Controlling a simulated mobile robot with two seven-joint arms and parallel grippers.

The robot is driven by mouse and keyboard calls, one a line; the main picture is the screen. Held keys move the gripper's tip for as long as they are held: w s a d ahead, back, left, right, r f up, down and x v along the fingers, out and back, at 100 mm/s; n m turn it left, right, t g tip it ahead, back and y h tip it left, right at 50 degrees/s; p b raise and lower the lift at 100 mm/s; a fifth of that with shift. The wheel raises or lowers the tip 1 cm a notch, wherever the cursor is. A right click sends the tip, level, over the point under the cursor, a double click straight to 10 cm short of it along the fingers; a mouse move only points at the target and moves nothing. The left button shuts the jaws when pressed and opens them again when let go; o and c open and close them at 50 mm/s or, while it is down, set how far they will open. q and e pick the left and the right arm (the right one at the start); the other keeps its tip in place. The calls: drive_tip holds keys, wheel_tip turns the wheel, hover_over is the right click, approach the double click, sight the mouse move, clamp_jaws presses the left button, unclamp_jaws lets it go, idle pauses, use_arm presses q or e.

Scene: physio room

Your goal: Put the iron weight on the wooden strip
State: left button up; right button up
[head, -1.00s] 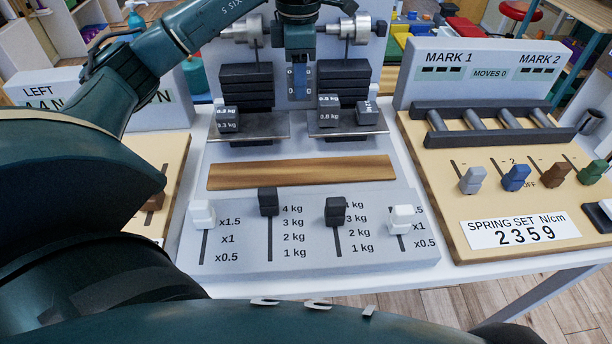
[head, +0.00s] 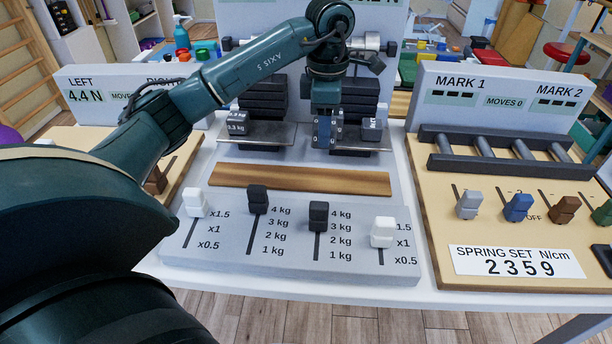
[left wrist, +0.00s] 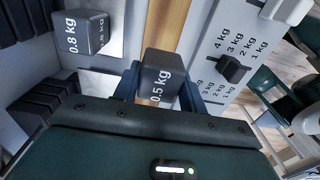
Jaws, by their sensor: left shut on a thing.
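My left gripper (head: 324,133) is shut on a dark grey iron weight (left wrist: 162,75) marked 0.5 kg, clear in the left wrist view between the blue fingers. In the head view the gripper mostly hides this weight. The wooden strip (head: 300,180) lies flat and bare across the grey apparatus, nearer than the gripper. In the left wrist view the strip (left wrist: 166,22) runs beyond the held weight. I cannot tell the exact height of the weight above the apparatus. My right gripper is not in view.
Other weights stand on the left tray (head: 282,133) and right tray; one marked 0.8 kg (left wrist: 82,36) shows in the left wrist view. Dark stacks (head: 262,100) rise behind. Black slider knobs (head: 258,198) and white ones (head: 383,232) stand in front of the strip.

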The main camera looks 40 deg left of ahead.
use_arm(q)
wheel_tip(320, 180, down, 9)
drive_tip(key=shift+f, duration=0.15)
idle(0.4)
drive_tip(key=shift+f, duration=0.1)
drive_tip(key=shift+f, duration=0.15)
drive_tip(key=o, duration=1.3)
drive_tip(key=shift+o, duration=0.2)
wheel_tip(320, 180, up, 12)
drive_tip(key=shift+r, duration=0.2)
